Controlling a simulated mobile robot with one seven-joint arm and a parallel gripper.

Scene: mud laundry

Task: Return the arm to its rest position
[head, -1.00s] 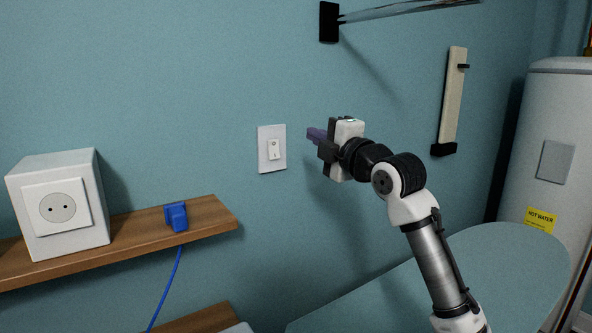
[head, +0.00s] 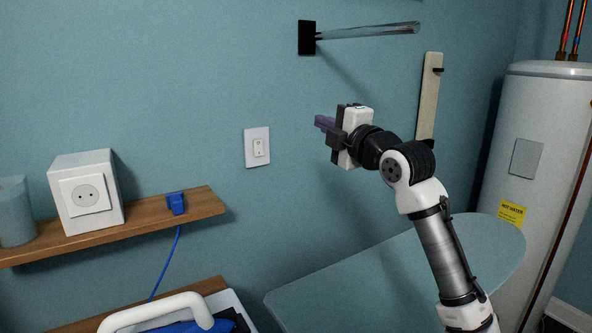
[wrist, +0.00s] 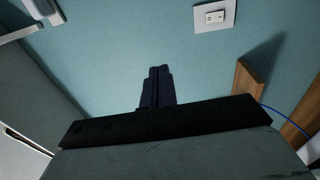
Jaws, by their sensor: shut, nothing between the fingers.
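My gripper (head: 324,123) is raised in front of the blue wall, to the right of the light switch (head: 257,147) and apart from it. Its purple-grey fingers are together with nothing between them, pointing left toward the wall. My arm rises from the lower right and bends at the elbow. In the wrist view the closed fingers of my gripper (wrist: 157,88) show dark against the wall, and the switch (wrist: 215,15) is at the upper right.
A wooden shelf (head: 140,222) holds a white socket box (head: 88,192) and a blue plug (head: 175,203) with a hanging cord. A rounded teal board (head: 400,275) lies below my arm. A water heater (head: 535,160) stands at the right. A glass-like rod (head: 370,31) projects above.

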